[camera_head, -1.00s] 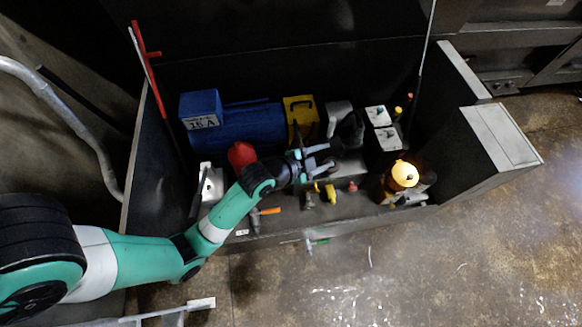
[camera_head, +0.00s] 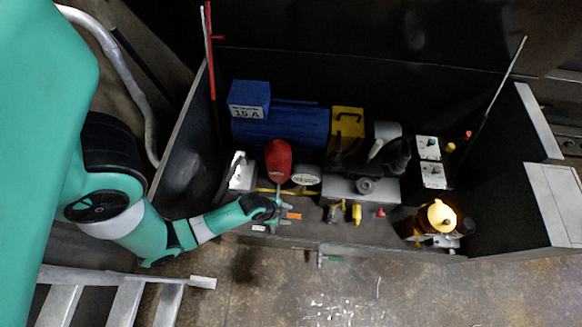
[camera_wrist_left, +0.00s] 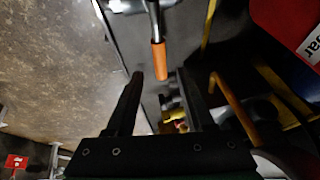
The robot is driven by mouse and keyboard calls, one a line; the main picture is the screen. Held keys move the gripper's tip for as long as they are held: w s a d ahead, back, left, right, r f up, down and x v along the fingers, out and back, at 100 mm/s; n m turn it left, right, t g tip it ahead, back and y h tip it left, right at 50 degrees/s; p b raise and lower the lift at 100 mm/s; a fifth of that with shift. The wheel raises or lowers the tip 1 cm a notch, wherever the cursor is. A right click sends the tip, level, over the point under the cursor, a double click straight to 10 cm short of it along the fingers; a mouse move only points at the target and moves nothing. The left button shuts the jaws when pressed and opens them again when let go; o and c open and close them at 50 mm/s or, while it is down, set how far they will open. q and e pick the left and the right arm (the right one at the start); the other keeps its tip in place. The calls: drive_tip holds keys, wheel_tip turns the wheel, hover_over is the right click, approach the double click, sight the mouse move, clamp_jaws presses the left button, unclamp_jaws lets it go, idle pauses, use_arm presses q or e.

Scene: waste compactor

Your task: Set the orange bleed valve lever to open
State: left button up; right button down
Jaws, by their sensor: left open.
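The orange bleed valve lever (camera_head: 293,215) is a short orange handle low on the machine's front, below the red accumulator. In the left wrist view the orange handle (camera_wrist_left: 158,60) hangs from a grey metal stem, with its free end toward my gripper. My left gripper (camera_head: 279,209) is open beside the lever, on its left in the head view. In the left wrist view the two black fingers (camera_wrist_left: 160,80) point toward the handle, whose end lies between their lines near the tips. No contact shows. My right gripper is not in view.
A red accumulator (camera_head: 279,162) and a round gauge (camera_head: 306,175) sit just behind the lever. Yellow (camera_head: 356,214) and red (camera_head: 380,213) fittings lie to the right. A lit amber lamp (camera_head: 441,215) stands farther right. The floor in front is clear.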

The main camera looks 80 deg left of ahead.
sight(293, 216)
use_arm(q)
drive_tip(key=b+x, duration=0.1)
drive_tip(key=x, duration=0.2)
drive_tip(key=shift+w+f, duration=0.15)
drive_tip(key=shift+f, duration=0.2)
clamp_jaws()
idle(1.1)
